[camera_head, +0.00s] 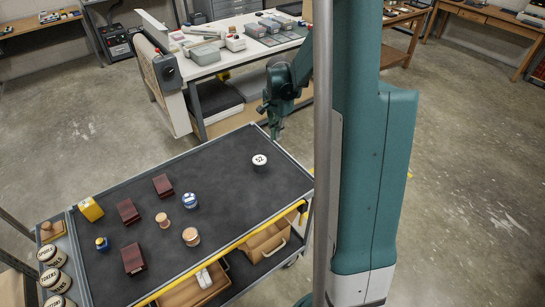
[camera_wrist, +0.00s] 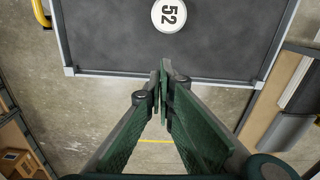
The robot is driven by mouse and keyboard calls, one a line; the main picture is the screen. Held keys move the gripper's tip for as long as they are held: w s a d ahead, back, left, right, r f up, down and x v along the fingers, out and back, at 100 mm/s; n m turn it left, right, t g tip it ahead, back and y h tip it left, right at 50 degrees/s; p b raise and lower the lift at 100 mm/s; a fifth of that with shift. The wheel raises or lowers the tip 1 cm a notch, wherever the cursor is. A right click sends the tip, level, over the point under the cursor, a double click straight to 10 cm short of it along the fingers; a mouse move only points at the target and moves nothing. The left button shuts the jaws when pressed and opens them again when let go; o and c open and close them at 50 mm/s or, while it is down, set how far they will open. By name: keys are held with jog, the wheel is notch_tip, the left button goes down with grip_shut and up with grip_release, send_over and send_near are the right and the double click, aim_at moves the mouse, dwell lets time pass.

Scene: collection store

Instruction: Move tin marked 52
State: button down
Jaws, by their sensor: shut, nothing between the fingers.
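The tin marked 52 (camera_head: 259,162) is a small round tin with a white lid. It stands upright on the dark top of the cart (camera_head: 225,175), near the cart's far right corner. In the wrist view the tin (camera_wrist: 169,15) shows at the top edge, partly cut off, with its number turned sideways. My gripper (camera_head: 276,133) is just outside the cart's far right edge, apart from the tin. In the wrist view my gripper (camera_wrist: 164,75) is shut and empty, its fingertips at the cart's rim.
On the cart stand dark red boxes (camera_head: 163,185), a blue and white tin (camera_head: 190,200), a wooden spool (camera_head: 163,220), a round wooden-coloured tin (camera_head: 191,237) and a yellow box (camera_head: 91,209). Labelled tins (camera_head: 56,281) line its left side. A white-topped table (camera_head: 215,60) stands behind.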

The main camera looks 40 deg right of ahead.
jog(key=shift+w+d+f+m, duration=0.1)
jog(key=shift+d+f+m, duration=0.3)
jog(key=shift+d+f, duration=0.55)
jog(key=shift+f, duration=0.1)
notch_tip(320, 180, down, 10)
jog(key=shift+r+b, duration=0.15)
jog(key=shift+b, duration=0.3)
jog(key=a, duration=0.3)
jog(key=shift+a, duration=0.55)
jog(key=shift+a, duration=0.1)
jog(key=a+b, duration=0.4)
jog(key=a, duration=1.6)
jog(key=shift+a, duration=0.15)
